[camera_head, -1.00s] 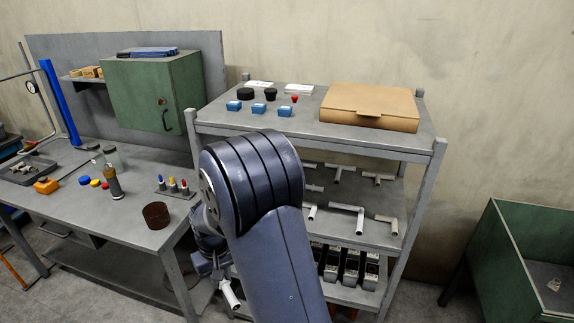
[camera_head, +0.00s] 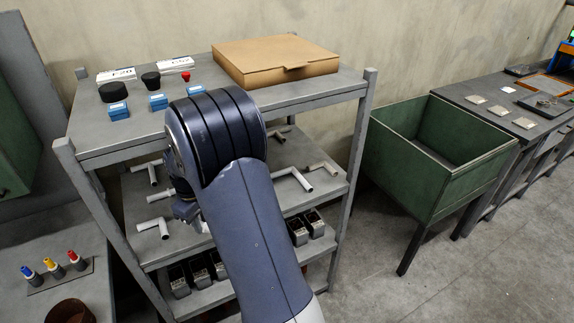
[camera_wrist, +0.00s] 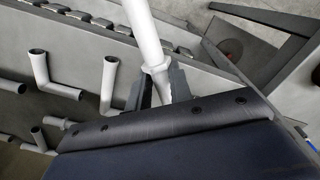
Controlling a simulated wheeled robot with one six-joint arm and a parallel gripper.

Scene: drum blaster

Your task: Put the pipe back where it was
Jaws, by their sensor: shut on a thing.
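A white pipe (camera_wrist: 146,35) is held between the fingers of my gripper (camera_wrist: 158,85) in the wrist view, and its upper end runs out of frame. In the head view my gripper (camera_head: 188,210) is mostly hidden behind my arm, near the front of the rack's middle shelf. Several similar white bent pipes lie or stand on that shelf, such as an L-shaped pipe (camera_head: 293,178) right of my arm and another (camera_head: 157,226) to its left. In the wrist view, an elbow pipe (camera_wrist: 45,75) and a shorter one (camera_wrist: 108,85) are left of the held pipe.
The rack's top (camera_head: 275,93) carries a cardboard box (camera_head: 275,60), blue boxes and black caps. Black bins (camera_head: 298,232) fill the lower shelf. A green bin (camera_head: 435,160) stands right of the rack.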

